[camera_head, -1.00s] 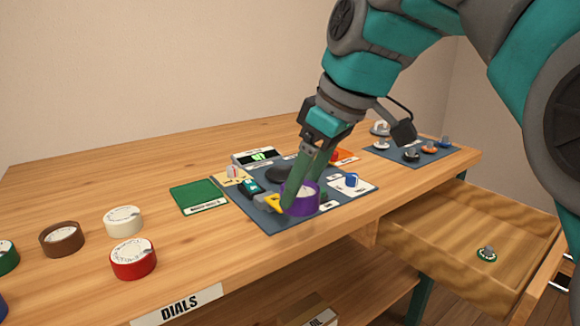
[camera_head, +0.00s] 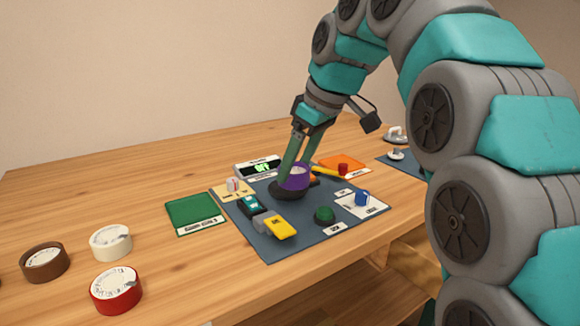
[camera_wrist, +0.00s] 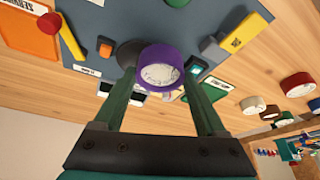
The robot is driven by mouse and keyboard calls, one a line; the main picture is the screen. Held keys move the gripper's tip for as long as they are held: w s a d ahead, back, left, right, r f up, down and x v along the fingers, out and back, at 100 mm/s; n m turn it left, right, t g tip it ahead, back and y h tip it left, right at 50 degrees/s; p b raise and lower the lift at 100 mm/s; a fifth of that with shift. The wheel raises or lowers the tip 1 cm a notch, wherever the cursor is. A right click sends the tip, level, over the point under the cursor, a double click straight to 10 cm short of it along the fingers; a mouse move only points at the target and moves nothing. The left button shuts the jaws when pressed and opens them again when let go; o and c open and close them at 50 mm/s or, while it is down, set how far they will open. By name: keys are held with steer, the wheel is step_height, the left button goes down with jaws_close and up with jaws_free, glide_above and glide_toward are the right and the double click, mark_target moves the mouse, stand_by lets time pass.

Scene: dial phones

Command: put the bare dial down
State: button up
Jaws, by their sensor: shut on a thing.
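The dial is a purple ring (camera_head: 296,180) with a pale marked face, and its face shows in the wrist view (camera_wrist: 162,76). My gripper (camera_head: 293,163) is shut on this dial, with one finger on each side of it; the fingers also show in the wrist view (camera_wrist: 160,84). The dial is at a dark round base (camera_head: 284,194) on the blue-grey mat (camera_head: 300,236). It overlaps part of that base in both views. I cannot tell whether the dial touches the base or hangs just above it.
A yellow tool (camera_head: 281,226), a green button (camera_head: 325,214) and a blue knob (camera_head: 362,198) are on the mat's front half. A green pad (camera_head: 194,213) lies to the left. Red (camera_head: 116,289), white (camera_head: 111,242) and brown (camera_head: 44,262) dials stand on the table's left.

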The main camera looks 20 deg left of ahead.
steer(key=w+a, duration=0.1)
steer(key=w, duration=0.1)
steer(key=w+a, duration=0.1)
steer(key=w, duration=0.1)
steer(key=shift+a+f+p, duration=0.1)
steer(key=shift+a+p, duration=0.1)
steer(key=shift+p, duration=0.2)
steer(key=shift+w+a+f, duration=0.15)
steer(key=shift+w, duration=0.1)
steer(key=shift+f, duration=1.7)
steer(key=shift+f, duration=0.3)
steer(key=o, duration=1.4)
steer(key=shift+r, duration=0.1)
